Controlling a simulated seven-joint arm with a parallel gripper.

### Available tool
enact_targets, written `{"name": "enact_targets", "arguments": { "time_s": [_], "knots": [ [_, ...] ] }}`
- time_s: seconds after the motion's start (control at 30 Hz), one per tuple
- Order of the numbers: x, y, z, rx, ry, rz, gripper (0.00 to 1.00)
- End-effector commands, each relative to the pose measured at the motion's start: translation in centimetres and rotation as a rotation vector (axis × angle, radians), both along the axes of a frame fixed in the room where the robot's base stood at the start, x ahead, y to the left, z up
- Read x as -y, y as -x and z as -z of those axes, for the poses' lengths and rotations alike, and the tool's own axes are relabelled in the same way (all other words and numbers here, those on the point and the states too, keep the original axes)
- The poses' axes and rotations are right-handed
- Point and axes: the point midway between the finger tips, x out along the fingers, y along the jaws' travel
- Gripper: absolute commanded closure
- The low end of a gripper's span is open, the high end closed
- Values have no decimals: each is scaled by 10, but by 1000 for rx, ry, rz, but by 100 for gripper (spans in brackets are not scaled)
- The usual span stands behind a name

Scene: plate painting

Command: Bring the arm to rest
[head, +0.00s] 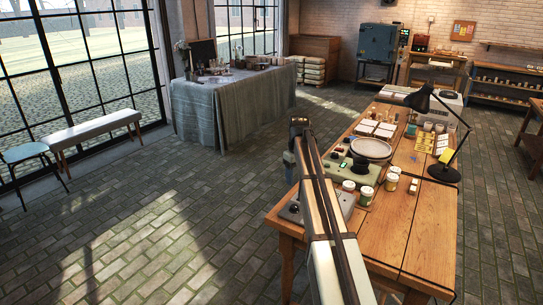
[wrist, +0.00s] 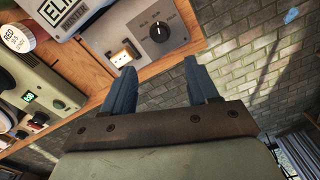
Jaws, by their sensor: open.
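My gripper (wrist: 162,85) shows in the wrist view with its two blue-grey fingers spread apart. It is open and nothing is between the fingers. Beyond the fingertips are the wooden table's edge and the brick floor. In the head view my arm reaches from the bottom up along the left side of the wooden table (head: 420,220). Its far end stands near the table's left edge, and the fingers are too small and covered there to make out.
A grey box with a black knob (wrist: 159,32) lies close past the fingers. A green-fronted device (wrist: 40,90) is at left. On the table are a round wheel (head: 371,148), jars (head: 364,195) and a black lamp (head: 445,173). Floor left of the table is clear.

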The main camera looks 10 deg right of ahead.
Motion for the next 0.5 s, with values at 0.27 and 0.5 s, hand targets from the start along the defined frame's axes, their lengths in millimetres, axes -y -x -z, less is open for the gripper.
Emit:
{"name": "enact_targets", "arguments": {
  "time_s": [0.27,0.5],
  "knots": [
    [-23,34,55,-67,-51,-30,41],
    [-63,101,143,-190,-151,-77,41]
  ]
}}
